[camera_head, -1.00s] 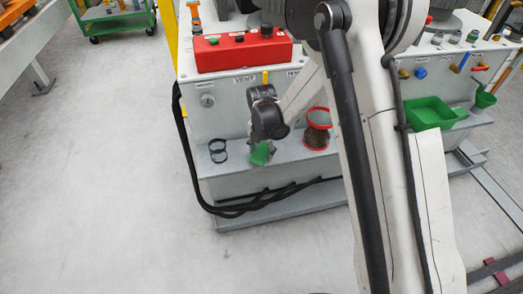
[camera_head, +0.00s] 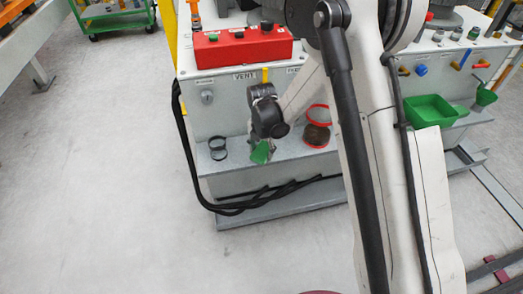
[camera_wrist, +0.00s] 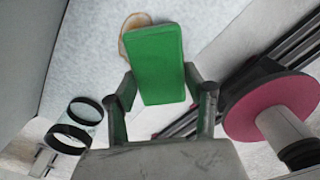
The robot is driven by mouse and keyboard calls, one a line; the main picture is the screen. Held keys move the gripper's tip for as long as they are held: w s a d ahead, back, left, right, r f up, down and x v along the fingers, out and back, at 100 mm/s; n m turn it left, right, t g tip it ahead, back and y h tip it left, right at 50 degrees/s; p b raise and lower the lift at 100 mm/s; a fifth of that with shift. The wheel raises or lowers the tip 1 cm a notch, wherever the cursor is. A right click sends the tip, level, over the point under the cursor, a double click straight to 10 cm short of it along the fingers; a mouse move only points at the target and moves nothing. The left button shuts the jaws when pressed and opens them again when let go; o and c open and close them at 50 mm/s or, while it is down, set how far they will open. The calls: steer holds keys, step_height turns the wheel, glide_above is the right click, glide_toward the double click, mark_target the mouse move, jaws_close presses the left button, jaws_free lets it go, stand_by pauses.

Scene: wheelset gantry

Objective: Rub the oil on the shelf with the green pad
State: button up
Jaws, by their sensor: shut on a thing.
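My gripper (camera_head: 262,138) is shut on the green pad (camera_head: 260,153) over the grey shelf (camera_head: 235,171) at the machine's front. In the wrist view, my two fingers (camera_wrist: 160,84) hold the pad (camera_wrist: 157,62) from its sides. A brownish oil patch (camera_wrist: 131,25) shows past the pad's far left corner on the shelf (camera_wrist: 90,52). The rest of the patch is hidden behind the pad. I cannot tell whether the pad touches the shelf.
A clear jar with black rings (camera_head: 217,148) stands left of the pad; it also shows in the wrist view (camera_wrist: 75,125). A red-rimmed container (camera_head: 317,127) stands to the right. Black cables (camera_head: 262,198) run below the shelf. The machine's face (camera_head: 218,118) rises behind.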

steer(key=shift+f+b, duration=0.5)
steer(key=shift+f, duration=0.2)
steer(key=shift+w, duration=0.1)
